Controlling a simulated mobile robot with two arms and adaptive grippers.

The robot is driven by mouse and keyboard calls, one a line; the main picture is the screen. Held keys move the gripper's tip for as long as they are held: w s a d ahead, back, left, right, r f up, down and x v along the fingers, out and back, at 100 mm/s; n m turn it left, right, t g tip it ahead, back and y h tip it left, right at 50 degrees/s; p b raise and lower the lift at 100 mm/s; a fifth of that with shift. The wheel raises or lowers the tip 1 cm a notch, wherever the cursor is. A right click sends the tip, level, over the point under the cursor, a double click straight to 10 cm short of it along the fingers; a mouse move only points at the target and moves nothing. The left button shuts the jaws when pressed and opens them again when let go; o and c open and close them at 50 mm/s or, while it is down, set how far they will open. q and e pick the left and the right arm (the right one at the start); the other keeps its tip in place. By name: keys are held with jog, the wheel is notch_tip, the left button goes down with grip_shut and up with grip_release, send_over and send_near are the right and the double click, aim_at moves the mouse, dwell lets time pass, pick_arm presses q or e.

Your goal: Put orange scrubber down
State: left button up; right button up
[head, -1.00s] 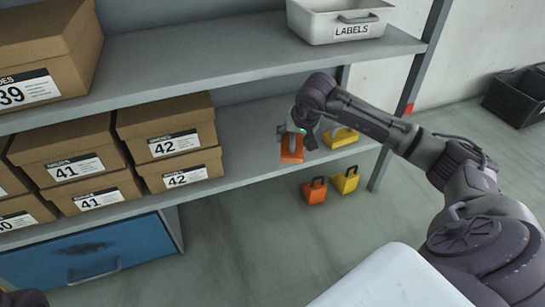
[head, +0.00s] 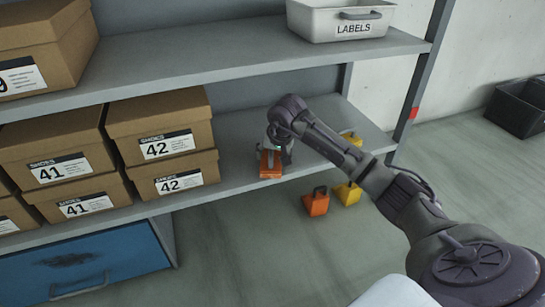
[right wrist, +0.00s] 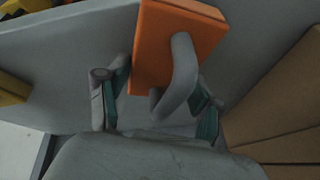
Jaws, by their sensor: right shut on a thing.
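The orange scrubber (head: 270,165), a block with a grey handle, is at the front part of the lower shelf (head: 235,170), right of the shoe boxes. My right gripper (head: 279,146) is shut on it from above. In the right wrist view the scrubber (right wrist: 165,40) is tilted, its grey handle between the fingers of the gripper (right wrist: 160,98). I cannot tell whether its underside touches the shelf. My left gripper is not in view.
Shoe boxes (head: 176,173) marked 41 and 42 stand left of the scrubber. A yellow item (head: 352,138) sits on the shelf to the right, partly behind my arm. Orange (head: 317,204) and yellow (head: 348,194) handled items stand below. The upper shelf (head: 200,62) overhangs.

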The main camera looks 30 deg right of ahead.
jog(key=shift+f, duration=0.1)
jog(key=o, duration=1)
